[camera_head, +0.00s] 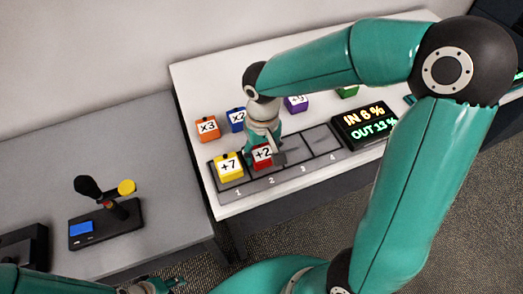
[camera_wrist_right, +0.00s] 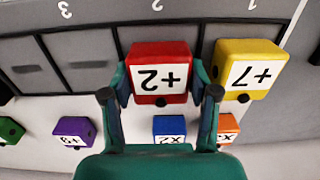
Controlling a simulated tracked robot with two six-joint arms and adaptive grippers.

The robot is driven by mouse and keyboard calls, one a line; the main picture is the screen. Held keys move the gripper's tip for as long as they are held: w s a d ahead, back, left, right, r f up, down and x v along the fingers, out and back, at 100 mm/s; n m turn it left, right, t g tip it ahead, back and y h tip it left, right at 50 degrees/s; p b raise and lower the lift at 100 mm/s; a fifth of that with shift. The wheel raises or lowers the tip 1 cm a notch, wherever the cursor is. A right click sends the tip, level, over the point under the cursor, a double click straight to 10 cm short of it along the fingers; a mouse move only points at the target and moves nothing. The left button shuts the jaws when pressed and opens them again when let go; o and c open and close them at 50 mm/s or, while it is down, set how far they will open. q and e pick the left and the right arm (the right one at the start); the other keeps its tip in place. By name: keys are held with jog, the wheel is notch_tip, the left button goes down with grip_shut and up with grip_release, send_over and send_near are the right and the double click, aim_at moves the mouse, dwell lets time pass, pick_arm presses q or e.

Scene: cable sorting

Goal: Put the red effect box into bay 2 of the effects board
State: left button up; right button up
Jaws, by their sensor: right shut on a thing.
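The red effect box (camera_head: 262,155), marked +2, is at bay 2 of the effects board (camera_head: 255,187), right of the yellow box. My right gripper (camera_head: 265,146) is shut on it from above. In the right wrist view the red box (camera_wrist_right: 160,75) sits between the two fingers (camera_wrist_right: 160,92), lined up with the label 2. I cannot tell whether it rests on the bay floor. The yellow +7 box (camera_head: 228,167) stands in bay 1. Bays 3 (camera_head: 297,150) and 4 (camera_head: 324,141) look empty. My left gripper (camera_head: 155,287) shows only partly at the bottom edge.
Behind the board stand an orange x3 box (camera_head: 207,128), a blue x2 box (camera_head: 236,119), a purple box (camera_head: 296,103) and a green box (camera_head: 347,91). A display (camera_head: 364,125) reads IN 6 %, OUT 13 %. A black device (camera_head: 105,222) stands on the grey table (camera_head: 150,140).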

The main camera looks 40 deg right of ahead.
aim_at(262, 152)
jog(key=shift+f, duration=0.15)
jog(key=o, duration=1.3)
notch_tip(262, 152, up, 12)
jog(key=shift+r+p, duration=0.2)
jog(key=shift+p, duration=0.2)
